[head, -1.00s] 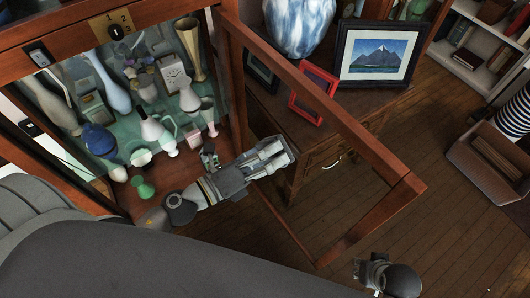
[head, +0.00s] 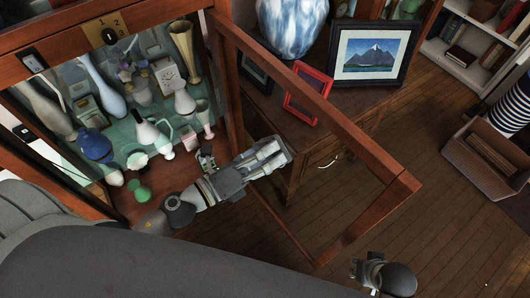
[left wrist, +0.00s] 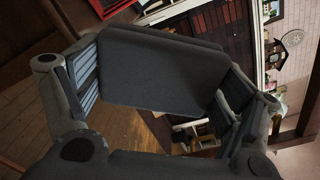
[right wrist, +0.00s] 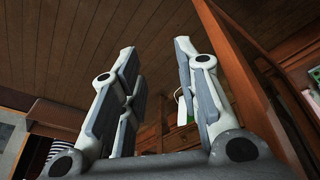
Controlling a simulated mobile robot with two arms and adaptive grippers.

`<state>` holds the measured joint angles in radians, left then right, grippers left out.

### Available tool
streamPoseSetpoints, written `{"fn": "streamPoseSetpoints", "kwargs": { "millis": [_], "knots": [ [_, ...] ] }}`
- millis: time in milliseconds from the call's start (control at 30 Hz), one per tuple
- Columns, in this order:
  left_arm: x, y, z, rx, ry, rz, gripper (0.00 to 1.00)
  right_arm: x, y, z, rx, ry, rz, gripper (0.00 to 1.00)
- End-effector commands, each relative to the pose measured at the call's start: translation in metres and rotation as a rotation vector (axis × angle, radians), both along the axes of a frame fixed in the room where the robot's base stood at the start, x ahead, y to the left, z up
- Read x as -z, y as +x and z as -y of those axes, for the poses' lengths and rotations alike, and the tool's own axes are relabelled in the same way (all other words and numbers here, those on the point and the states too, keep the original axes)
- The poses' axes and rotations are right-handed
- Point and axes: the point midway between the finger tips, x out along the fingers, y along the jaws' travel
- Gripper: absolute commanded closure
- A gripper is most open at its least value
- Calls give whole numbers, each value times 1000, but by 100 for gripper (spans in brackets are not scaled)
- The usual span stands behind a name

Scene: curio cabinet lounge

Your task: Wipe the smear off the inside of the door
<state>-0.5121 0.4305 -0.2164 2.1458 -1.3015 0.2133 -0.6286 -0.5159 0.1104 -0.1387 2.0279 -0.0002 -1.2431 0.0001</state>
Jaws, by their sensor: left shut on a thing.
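The wood-framed cabinet door (head: 322,101) stands open in the head view, its glass see-through. I cannot make out a smear on it. My left gripper (head: 277,156) is on the door's inner, cabinet-facing side, close to the pane; I cannot tell whether it touches. In the left wrist view my left gripper (left wrist: 158,88) is shut on a flat dark grey pad (left wrist: 160,65), which hides much of what lies beyond. My right gripper (right wrist: 155,60) is open and empty in the right wrist view. It also shows low in the head view (head: 368,272), beyond the door's free edge.
The cabinet holds close-packed breakables: a blue jar (head: 95,145), a brass vase (head: 186,50) and a green piece (head: 138,190) near my left arm. Behind the door, a side table carries a red frame (head: 308,92), a mountain picture (head: 370,54) and a marbled vase (head: 292,25).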

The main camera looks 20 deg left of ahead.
Motion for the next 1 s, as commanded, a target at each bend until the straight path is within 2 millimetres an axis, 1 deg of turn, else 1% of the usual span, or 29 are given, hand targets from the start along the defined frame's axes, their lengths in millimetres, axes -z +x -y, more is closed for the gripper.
{"fn": "streamPoseSetpoints", "kwargs": {
  "millis": [200, 600, 1000],
  "knots": [
    [-1, 2, 1, 0, -1, 1, 50, 7, -2, 0, 0, -1, -12, 70],
    [-1, 5, 4, 0, -1, 1, 50, 11, 4, -1, -2, 0, -1, 70],
    [0, 8, 6, 0, 0, 0, 50, 20, 0, -1, -3, 0, -7, 70]
  ]
}}
